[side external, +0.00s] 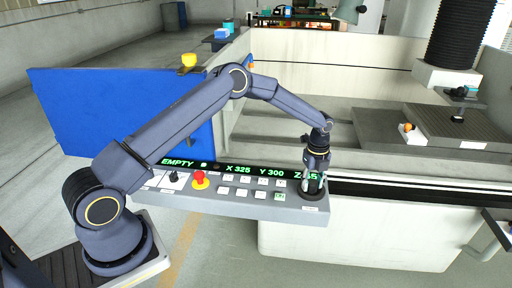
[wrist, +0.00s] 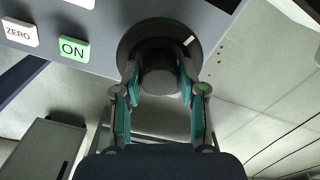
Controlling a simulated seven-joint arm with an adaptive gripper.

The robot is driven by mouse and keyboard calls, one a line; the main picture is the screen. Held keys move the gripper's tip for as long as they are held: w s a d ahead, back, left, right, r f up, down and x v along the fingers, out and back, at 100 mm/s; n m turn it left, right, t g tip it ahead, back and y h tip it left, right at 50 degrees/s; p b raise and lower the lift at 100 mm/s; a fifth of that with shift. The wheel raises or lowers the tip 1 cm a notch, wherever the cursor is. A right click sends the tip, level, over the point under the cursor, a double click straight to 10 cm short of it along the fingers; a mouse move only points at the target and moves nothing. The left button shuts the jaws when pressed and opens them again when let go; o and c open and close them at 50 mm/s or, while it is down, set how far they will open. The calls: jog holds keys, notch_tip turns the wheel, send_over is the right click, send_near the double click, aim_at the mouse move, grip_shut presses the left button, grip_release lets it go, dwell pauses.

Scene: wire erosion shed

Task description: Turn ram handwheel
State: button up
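The ram handwheel is a dark round wheel (wrist: 204,58) with a raised centre hub and a white mark on its upper right face, in the wrist view. It sits at the right end of the grey control panel (side external: 222,206); in the side external view its dark rim (side external: 313,196) shows below my gripper (side external: 314,182). In the wrist view my gripper (wrist: 160,72) points down at the wheel, with its teal fingers on the left and right of the hub. The fingertips appear to press on the hub's sides. The fingers hide part of the lower rim.
A green ON button (wrist: 73,49) and a white ZERO button (wrist: 20,33) lie left of the wheel. A red mushroom button (side external: 200,179) and several other buttons share the panel. A green-lettered display (side external: 240,169) runs behind them. The pale machine tank (side external: 370,235) stands right.

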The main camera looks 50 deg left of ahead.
aim_at(313, 182)
jog(key=o, duration=0.3)
jog(key=shift+o, duration=0.2)
jog(key=shift+r, duration=0.1)
notch_tip(313, 182, up, 12)
jog(key=shift+d, duration=0.1)
dwell(0.4)
